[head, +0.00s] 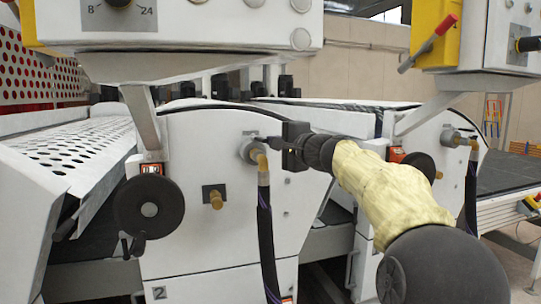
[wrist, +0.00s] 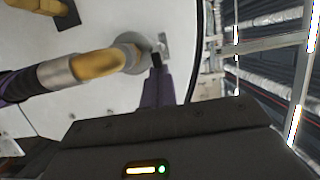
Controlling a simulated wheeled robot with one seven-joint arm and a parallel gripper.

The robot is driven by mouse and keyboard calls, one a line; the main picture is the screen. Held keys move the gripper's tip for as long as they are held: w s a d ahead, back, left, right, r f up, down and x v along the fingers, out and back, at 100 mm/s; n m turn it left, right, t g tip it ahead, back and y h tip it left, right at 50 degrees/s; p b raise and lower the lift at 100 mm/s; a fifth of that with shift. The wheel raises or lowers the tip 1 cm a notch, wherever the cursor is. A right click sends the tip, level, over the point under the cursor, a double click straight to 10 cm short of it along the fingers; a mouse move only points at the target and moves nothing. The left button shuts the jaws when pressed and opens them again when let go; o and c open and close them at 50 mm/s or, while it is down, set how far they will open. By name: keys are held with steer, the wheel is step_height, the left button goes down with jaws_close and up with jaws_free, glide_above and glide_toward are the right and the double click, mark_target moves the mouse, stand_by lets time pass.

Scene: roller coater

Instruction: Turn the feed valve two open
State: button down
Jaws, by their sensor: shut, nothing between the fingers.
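The feed valve (head: 250,151) is a round grey fitting with a brass elbow on the white panel of the machine unit marked 2. A dark hose hangs from its elbow. In the wrist view the valve (wrist: 128,46) is at upper centre, with a small grey lever (wrist: 164,44) at its right. My gripper (head: 272,144) reaches in from the right, its tips close to the valve's right side. In the wrist view the closed fingers (wrist: 156,62) end beside the lever. The gripper is shut and empty. I cannot tell whether the tips touch the lever.
A black handwheel (head: 149,207) and a brass knob (head: 216,198) are left of the valve. A control box (head: 190,25) overhangs the panel on a grey strut (head: 142,115). A second similar unit (head: 425,138) with its own valve and hose stands right.

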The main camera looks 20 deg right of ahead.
steer(key=shift+s+a+m+h+b, duration=0.1)
steer(key=shift+a+m+h+b, duration=0.4)
steer(key=shift+h+b, duration=0.25)
steer(key=shift+s, duration=0.1)
